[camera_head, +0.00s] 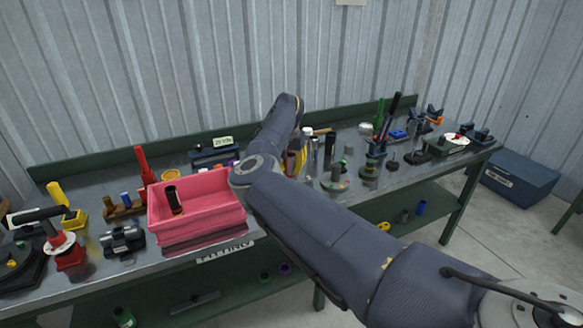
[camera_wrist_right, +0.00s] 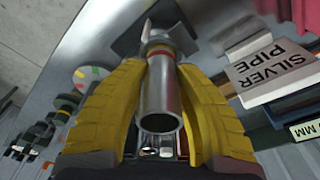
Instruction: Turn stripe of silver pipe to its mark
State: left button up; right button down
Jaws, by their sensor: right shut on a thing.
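The silver pipe (camera_wrist_right: 158,98) shows in the right wrist view as a grey tube, its open end facing the camera. A red and yellow band (camera_wrist_right: 160,50) lies around its far part, near a grey holder (camera_wrist_right: 150,32). My right gripper (camera_wrist_right: 160,78) has its yellow fingers on both sides of the pipe and is shut on it. In the head view my right gripper (camera_head: 298,162) is mostly hidden behind my own arm. I cannot make out the stripe or its mark clearly. My left gripper is in neither view.
A white SILVER PIPE sign (camera_wrist_right: 268,70) stands close to the right finger. A disc with coloured sectors (camera_wrist_right: 90,75) is at the left. The bench holds a pink bin (camera_head: 195,225), a red-based tool (camera_head: 68,252) and several upright parts. A blue box (camera_head: 520,182) is on the floor.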

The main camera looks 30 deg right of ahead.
jog(key=m, duration=0.4)
jog(key=shift+s+d+m+g, duration=0.1)
jog(key=shift+m+g, duration=0.4)
jog(key=shift+m, duration=2)
